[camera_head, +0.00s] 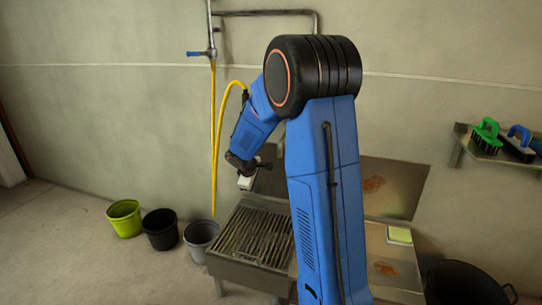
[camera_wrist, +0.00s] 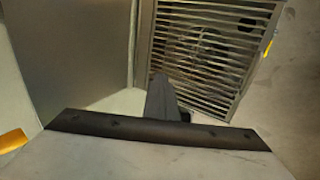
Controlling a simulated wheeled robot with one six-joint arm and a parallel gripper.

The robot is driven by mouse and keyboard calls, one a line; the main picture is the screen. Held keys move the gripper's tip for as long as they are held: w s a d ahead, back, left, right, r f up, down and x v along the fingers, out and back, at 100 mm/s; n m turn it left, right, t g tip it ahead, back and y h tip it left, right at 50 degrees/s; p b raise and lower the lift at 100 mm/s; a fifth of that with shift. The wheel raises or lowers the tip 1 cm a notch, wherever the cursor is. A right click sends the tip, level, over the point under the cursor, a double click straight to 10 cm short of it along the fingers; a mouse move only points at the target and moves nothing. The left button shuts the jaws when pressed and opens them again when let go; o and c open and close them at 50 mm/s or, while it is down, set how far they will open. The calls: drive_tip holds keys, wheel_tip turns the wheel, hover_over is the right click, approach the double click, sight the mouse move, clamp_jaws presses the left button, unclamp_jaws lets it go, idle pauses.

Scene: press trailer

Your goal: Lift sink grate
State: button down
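The sink grate (camera_head: 254,236), a rack of parallel metal bars, lies over the sink basin (camera_head: 247,274) in the head view. It also shows at the upper right of the wrist view (camera_wrist: 208,42), with dark gaps between its bars. My gripper (camera_head: 246,182) is above the far side of the grate in the head view, apart from it. In the wrist view a dark finger-like part of my gripper (camera_wrist: 163,100) points toward the near edge of the grate. The gap between the fingers cannot be made out. My arm hides the right part of the sink.
A yellow-green sponge (camera_head: 400,235) lies on the metal counter (camera_head: 388,258) to the right. Lime (camera_head: 124,219), black (camera_head: 160,230) and grey (camera_head: 200,239) buckets stand left of the sink. A yellow hose (camera_head: 214,140) hangs by the wall. Brushes (camera_head: 486,136) sit on a shelf.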

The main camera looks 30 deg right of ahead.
drive_tip(key=w+d+r, duration=0.3)
drive_tip(key=w+d, duration=0.3)
drive_tip(key=d, duration=0.2)
drive_tip(key=w+d+r, duration=0.2)
drive_tip(key=w+d, duration=0.4)
drive_tip(key=d, duration=0.2)
drive_tip(key=shift+w+r, duration=0.25)
drive_tip(key=shift+r, duration=0.15)
idle(0.9)
idle(0.4)
drive_tip(key=c, duration=1.7)
unclamp_jaws()
drive_tip(key=shift+r, duration=0.15)
